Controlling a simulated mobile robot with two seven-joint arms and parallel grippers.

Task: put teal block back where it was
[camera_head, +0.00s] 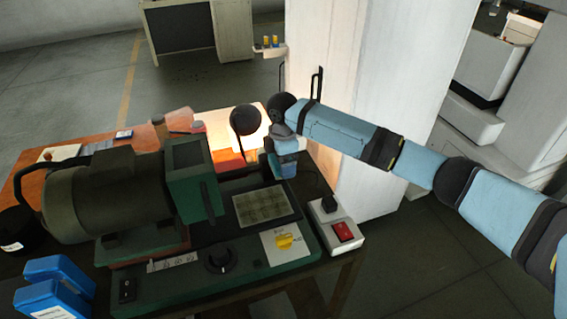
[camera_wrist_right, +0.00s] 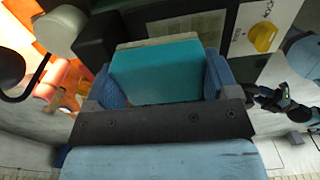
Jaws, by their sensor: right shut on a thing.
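The teal block (camera_wrist_right: 155,72) fills the middle of the right wrist view. It sits between the two blue fingers of my right gripper (camera_wrist_right: 162,82), which is shut on it. A pale beige edge shows along the block's far side; I cannot tell whether it is part of the block. In the head view my right gripper (camera_head: 284,166) points down near the back right corner of the dark green machine base (camera_head: 215,270). The block is mostly hidden there, and I cannot tell whether it touches anything below. My left gripper is not in view.
A dark motor unit (camera_head: 110,195) stands on the base. A control box with a red switch (camera_head: 343,231) is at its right, near a yellow knob (camera_head: 285,241). A round black lamp head (camera_head: 245,119) is close to my gripper. Blue objects (camera_head: 50,285) lie at the front left.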

